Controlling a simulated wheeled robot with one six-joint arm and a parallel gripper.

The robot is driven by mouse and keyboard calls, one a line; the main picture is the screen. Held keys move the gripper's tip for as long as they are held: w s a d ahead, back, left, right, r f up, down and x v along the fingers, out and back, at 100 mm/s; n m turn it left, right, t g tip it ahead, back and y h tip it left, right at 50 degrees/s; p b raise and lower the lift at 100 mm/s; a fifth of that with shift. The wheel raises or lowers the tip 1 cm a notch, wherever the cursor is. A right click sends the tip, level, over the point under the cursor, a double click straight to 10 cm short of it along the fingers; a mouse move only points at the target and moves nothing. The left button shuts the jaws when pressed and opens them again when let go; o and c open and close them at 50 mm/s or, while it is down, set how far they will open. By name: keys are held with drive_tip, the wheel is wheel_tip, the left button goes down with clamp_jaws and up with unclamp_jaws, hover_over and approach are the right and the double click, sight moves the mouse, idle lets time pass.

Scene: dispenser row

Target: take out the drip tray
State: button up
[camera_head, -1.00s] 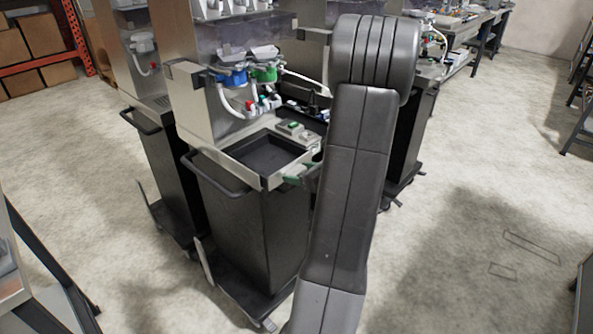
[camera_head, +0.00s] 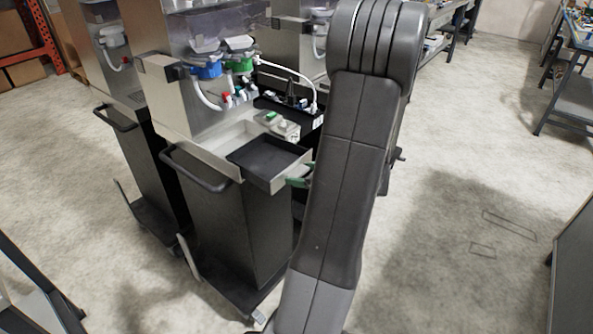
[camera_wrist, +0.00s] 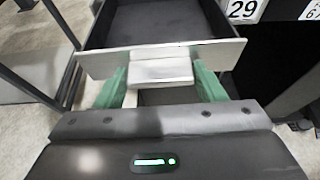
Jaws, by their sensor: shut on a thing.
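The drip tray (camera_head: 265,158) is a shallow tray with a black inside and a pale metal front. In the head view it sits partly slid out of the dispenser (camera_head: 180,110), with a bare pale slot behind it. In the wrist view the tray (camera_wrist: 155,22) is straight ahead, and a pale block-shaped handle (camera_wrist: 160,72) stands out from its front. My gripper (camera_wrist: 160,80) has its green fingers shut on the sides of this handle. In the head view only part of the green fingers (camera_head: 299,177) shows beside the tray; my arm hides the rest.
The dispenser stands on a black wheeled cart (camera_head: 235,230) with a bar handle (camera_head: 195,170). A small block with a green button (camera_head: 270,117) sits beside the slot. Another dispenser cart stands to the left. Open concrete floor (camera_head: 440,230) lies to the right.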

drive_tip(key=s+d, duration=0.6)
drive_tip(key=d, duration=0.2)
drive_tip(key=shift+s+d+p, duration=0.15)
drive_tip(key=shift+d+p, duration=0.15)
drive_tip(key=shift+p, duration=0.05)
idle(0.4)
idle(0.4)
